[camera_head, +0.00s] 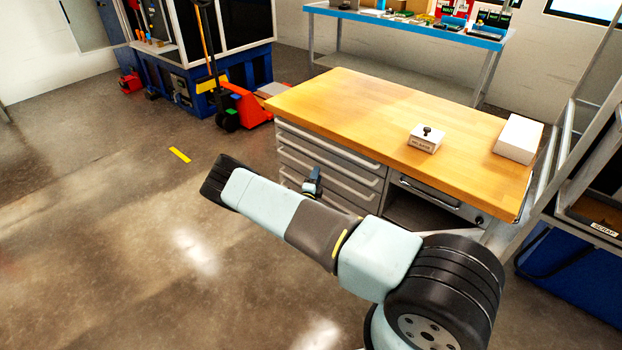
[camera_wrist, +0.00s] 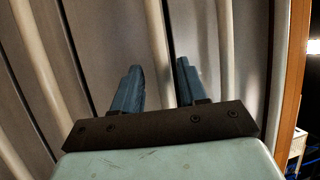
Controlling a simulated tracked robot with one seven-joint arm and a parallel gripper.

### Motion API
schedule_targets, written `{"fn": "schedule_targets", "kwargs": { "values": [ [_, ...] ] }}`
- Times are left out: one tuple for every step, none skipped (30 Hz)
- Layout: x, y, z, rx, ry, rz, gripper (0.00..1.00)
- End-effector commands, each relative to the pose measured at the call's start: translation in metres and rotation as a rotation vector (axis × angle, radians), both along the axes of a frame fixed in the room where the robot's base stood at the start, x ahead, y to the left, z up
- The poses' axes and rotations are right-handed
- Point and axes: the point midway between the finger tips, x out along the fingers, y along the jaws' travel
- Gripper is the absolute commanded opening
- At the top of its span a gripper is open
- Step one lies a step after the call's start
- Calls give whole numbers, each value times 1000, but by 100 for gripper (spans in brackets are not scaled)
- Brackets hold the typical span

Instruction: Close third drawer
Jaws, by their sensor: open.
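The workbench's drawer stack (camera_head: 330,150) is a column of grey drawers with long pale bar handles under the wooden top. My gripper (camera_head: 313,181) is in front of the lower drawers, partly hidden by my arm. In the wrist view the drawers appear turned sideways, with the worktop edge at right. There my gripper (camera_wrist: 158,82) is open and empty.
The wooden worktop (camera_head: 370,105) carries a small white box with a black knob (camera_head: 425,138) and a plain white block (camera_head: 518,139). A red pallet jack (camera_head: 240,105) stands left of the bench. A metal frame (camera_head: 570,140) is at right. The floor at left is clear.

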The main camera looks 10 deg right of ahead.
Motion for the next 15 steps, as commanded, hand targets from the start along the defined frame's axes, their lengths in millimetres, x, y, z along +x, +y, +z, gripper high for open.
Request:
{"fn": "schedule_targets", "kwargs": {
  "values": [
    [0,0,0,0,0,0,42],
    [-1,1,0,0,0,0,42],
    [-2,2,0,0,0,1,42],
    [-4,3,-1,0,0,1,42],
    [-6,4,-1,0,0,1,42],
    [-9,6,-2,0,1,2,42],
    [-12,8,-3,0,1,1,42],
    [-16,10,-4,0,1,1,42],
    [-22,13,-5,-1,3,0,42],
    [-27,16,-6,-1,3,1,42],
    [-32,19,-8,-1,3,2,42],
    [-39,22,-9,-1,2,2,42],
    [-44,25,-10,-1,2,2,42],
    [-49,28,-11,-1,1,3,42],
    [-56,32,-13,-1,2,3,42]
  ]
}}
